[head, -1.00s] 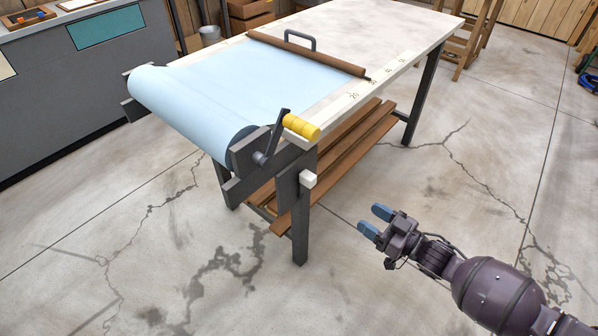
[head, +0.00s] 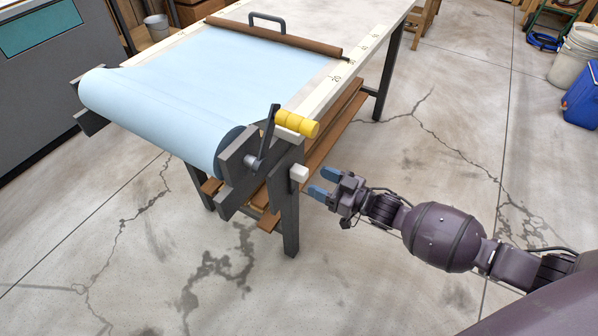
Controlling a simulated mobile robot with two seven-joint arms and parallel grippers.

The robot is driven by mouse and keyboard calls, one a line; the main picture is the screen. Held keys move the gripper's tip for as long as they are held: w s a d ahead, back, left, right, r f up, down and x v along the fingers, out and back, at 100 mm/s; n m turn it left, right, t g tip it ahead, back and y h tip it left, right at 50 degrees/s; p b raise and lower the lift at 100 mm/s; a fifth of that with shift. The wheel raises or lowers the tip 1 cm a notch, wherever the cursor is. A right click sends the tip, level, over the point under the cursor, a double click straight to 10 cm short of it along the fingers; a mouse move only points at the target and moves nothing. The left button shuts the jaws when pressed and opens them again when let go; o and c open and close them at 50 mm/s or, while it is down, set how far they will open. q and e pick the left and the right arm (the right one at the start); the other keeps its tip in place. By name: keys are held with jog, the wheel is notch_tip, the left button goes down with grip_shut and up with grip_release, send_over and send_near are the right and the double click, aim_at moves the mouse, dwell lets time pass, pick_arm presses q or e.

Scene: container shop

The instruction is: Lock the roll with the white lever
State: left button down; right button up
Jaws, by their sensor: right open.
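The light-blue roll (head: 165,117) lies across the near end of the table, its sheet spread over the tabletop. A dark crank with a yellow handle (head: 297,123) is at its right end. The white lever (head: 299,173) shows as a small white block on the dark table leg below the crank. My right gripper (head: 320,183) is open and empty, just right of the white lever, its blue fingertips pointing at it. A small gap seems to lie between them. My left gripper is out of view.
A brown bar with a grey handle (head: 267,21) lies across the sheet on the table (head: 362,25). Brown boards (head: 335,125) sit on the lower shelf. A blue bin (head: 582,98) and white buckets (head: 577,55) stand at the far right. The floor in front is clear.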

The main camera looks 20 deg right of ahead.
aim_at(307, 177)
jog(key=x, duration=0.5)
jog(key=shift+f+b, duration=0.15)
jog(key=shift+b, duration=0.25)
jog(key=shift+w+a, duration=0.4)
jog(key=shift+w, duration=0.1)
jog(key=shift+c, duration=0.3)
grip_shut()
